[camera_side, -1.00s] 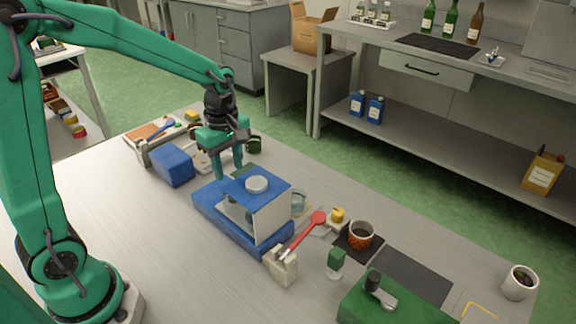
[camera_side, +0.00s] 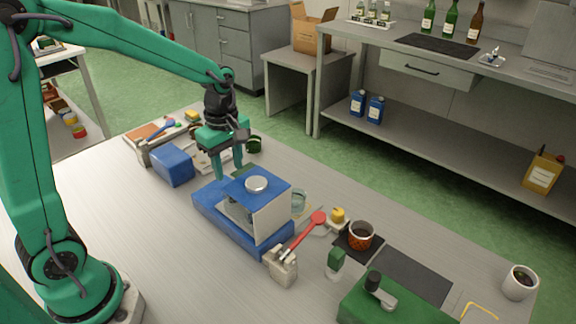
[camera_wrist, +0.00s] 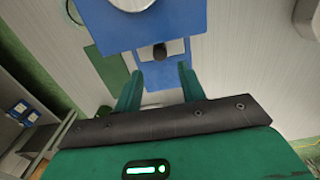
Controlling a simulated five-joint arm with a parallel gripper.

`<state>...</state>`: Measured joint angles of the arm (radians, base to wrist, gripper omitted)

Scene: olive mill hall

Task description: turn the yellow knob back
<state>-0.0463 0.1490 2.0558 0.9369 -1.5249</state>
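The yellow knob (camera_side: 338,214) sits on a small pale base on the table, right of the blue device and behind the red-handled tool in the side view. I cannot read its turned position. My gripper (camera_side: 230,177) points down behind the blue device (camera_side: 244,231), well to the left of the knob. The wrist view shows my gripper (camera_wrist: 160,86) with its two green fingers apart and nothing held between them. A dark round part (camera_wrist: 160,52) on the blue device shows just beyond the fingertips. The yellow knob is not seen in the wrist view.
The red-handled tool (camera_side: 304,235) leans across a pale holder (camera_side: 283,268) before the knob. A green-and-white object (camera_side: 335,263) stands nearer. The table's left front is clear.

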